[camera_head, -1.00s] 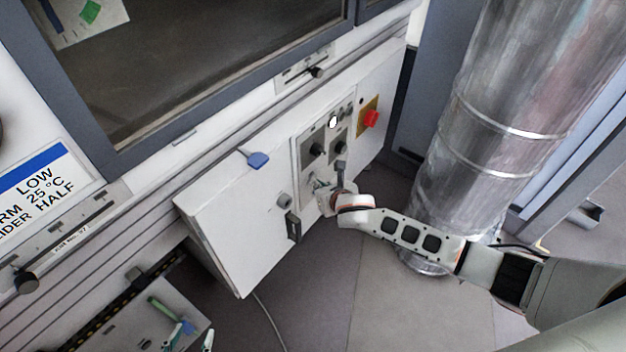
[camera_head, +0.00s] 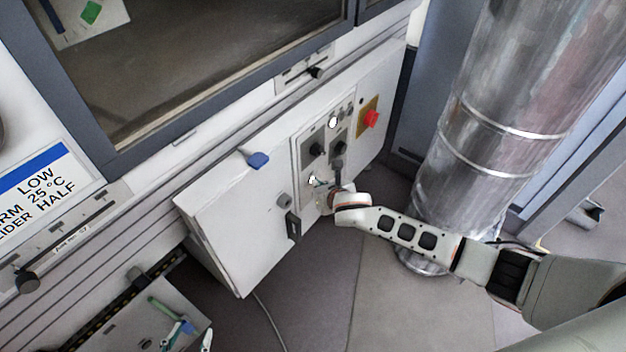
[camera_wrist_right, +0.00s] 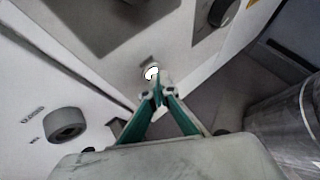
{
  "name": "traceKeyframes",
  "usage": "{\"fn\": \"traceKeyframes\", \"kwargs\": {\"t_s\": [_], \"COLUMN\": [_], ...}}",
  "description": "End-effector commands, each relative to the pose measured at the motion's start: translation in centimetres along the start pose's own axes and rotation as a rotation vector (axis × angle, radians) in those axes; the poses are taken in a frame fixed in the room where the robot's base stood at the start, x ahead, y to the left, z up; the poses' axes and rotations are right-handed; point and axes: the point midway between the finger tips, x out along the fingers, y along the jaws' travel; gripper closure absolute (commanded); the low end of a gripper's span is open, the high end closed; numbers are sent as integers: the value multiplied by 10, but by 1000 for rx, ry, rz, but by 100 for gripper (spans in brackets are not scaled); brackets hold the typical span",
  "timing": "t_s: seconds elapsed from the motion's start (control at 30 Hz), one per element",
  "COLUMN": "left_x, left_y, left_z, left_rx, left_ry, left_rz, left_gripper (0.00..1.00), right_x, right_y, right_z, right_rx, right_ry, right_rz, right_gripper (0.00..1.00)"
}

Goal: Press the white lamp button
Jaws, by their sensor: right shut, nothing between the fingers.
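The white lamp button (camera_head: 312,180) glows on the white control panel, below the dark knob plates. In the right wrist view the button (camera_wrist_right: 151,72) is bright white and sits just beyond my right fingertips. My right gripper (camera_head: 319,184) is shut and empty at the panel face, and its green fingers (camera_wrist_right: 158,97) meet in a point at the button's lower edge. I cannot tell whether the tips touch it.
A grey round knob (camera_head: 284,201) and black handle (camera_head: 293,226) are left of my right gripper. A large metal duct (camera_head: 490,130) stands to the right.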

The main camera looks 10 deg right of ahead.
Motion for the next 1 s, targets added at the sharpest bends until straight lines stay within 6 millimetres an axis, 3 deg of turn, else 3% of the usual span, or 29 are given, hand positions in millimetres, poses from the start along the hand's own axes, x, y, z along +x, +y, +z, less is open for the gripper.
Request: {"fn": "traceKeyframes", "kwargs": {"t_s": [0.53, 1.0], "left_x": [-3, -5], "left_y": [-4, -7], "left_z": [-23, -26], "left_rx": [-11, 4], "left_ry": [30, 33], "left_rz": [-13, -11], "left_gripper": [60, 60], "right_x": [-11, -15], "right_y": [-7, -10], "right_z": [-3, -8], "right_rx": [0, -1], "right_ry": [-4, -2], "right_rz": [0, -1], "right_gripper": [100, 100]}}
